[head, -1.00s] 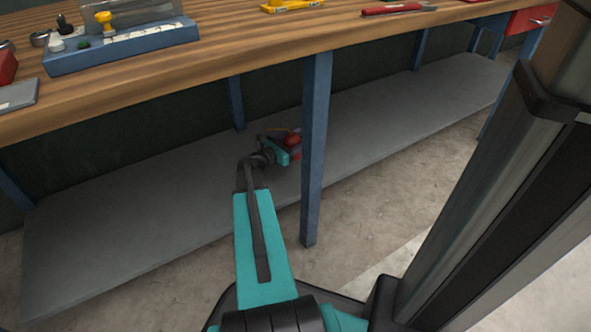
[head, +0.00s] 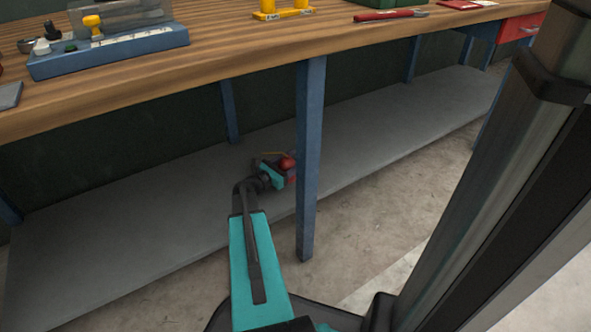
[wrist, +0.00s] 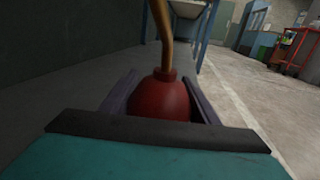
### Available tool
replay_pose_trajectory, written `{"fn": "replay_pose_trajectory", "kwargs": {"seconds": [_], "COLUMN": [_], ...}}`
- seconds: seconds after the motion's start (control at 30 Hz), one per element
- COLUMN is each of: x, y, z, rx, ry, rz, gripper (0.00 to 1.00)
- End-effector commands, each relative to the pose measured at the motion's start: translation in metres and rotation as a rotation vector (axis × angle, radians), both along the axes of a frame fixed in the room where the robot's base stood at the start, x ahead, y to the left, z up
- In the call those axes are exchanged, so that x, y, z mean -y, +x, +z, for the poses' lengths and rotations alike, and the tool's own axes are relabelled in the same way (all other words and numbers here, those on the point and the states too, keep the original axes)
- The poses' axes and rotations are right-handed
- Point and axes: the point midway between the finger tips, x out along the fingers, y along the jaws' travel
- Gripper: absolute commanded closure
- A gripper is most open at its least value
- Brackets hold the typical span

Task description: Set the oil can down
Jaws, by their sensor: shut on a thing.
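The oil can is red and rounded with a thin brass-coloured spout. In the wrist view the oil can (wrist: 158,97) stands upright between the two dark fingers of my gripper (wrist: 160,100), which is shut on it. In the head view my gripper (head: 283,168) is under the bench, at the lower shelf, with the red can (head: 287,162) in it. A bench leg partly covers it there. Whether the can's base touches the shelf is hidden.
The grey lower shelf (head: 120,220) is bare around the gripper. A blue bench leg (head: 309,150) stands just right of the gripper. The wooden benchtop (head: 230,62) is above, with a blue tray (head: 110,52), yellow stand (head: 283,13) and red-handled tool (head: 385,15).

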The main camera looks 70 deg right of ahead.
Motion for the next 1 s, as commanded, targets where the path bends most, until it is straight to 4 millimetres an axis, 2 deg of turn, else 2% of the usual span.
{"fn": "replay_pose_trajectory", "kwargs": {"seconds": [0.1, 0.3, 0.87, 0.9, 0.97, 1.0], "x": [0.001, 0.001, 0.0, 0.0, 0.0, 0.0], "y": [0.0, 0.0, -0.001, -0.002, -0.002, -0.002], "z": [-0.018, -0.038, -0.044, -0.044, -0.044, -0.044], "rx": [-0.001, 0.0, -0.001, 0.0, 0.0, 0.0], "ry": [0.0, -0.001, 0.0, 0.0, 0.0, 0.0], "rz": [-0.001, -0.001, -0.002, -0.002, -0.002, -0.002], "gripper": [0.78, 0.78, 0.78, 0.38, 0.28, 0.26]}}
